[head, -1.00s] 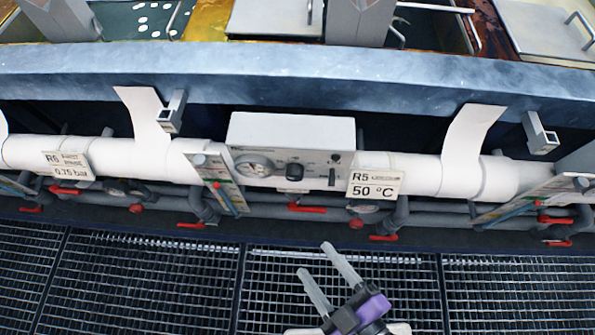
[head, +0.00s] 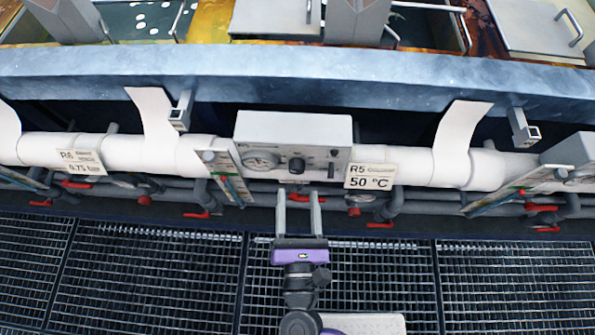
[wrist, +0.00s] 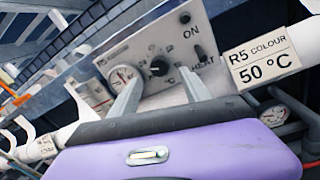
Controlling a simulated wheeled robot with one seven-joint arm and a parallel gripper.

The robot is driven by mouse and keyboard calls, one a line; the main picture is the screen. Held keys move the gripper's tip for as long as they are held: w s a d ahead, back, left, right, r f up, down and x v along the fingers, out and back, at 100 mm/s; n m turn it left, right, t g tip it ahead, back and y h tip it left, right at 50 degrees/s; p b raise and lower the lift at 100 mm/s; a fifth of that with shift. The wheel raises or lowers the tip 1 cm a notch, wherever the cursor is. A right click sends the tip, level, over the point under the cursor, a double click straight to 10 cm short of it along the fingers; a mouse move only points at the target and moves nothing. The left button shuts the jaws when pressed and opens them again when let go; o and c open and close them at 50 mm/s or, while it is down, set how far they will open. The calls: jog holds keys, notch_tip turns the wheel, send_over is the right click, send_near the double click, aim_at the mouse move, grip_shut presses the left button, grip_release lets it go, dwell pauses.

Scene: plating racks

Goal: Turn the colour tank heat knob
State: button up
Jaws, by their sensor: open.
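The heat control box (head: 293,140) is a pale grey panel mounted on the white pipe, below the blue-grey tank edge. Its black round knob (head: 296,165) sits mid-panel, right of a round gauge (head: 261,160). In the wrist view the knob (wrist: 158,66) shows above and between my two fingers, with "HEAT" and "ON" lettering to its right. My gripper (head: 299,192) is open and empty, its fingers pointing up at the box just below the knob in the head view. I see no contact with the knob.
A sign reading "R5 50 °C" (head: 370,177) hangs right of the box, and an R6 sign (head: 80,162) hangs far left. Red-handled valves (head: 298,197) and grey pipes run below. Dark floor grating (head: 150,270) lies in front.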

aim_at(297, 172)
jog(key=w+p, duration=0.1)
jog(key=w, duration=0.5)
jog(key=shift+w+a, duration=0.15)
jog(key=shift+w, duration=0.15)
grip_shut()
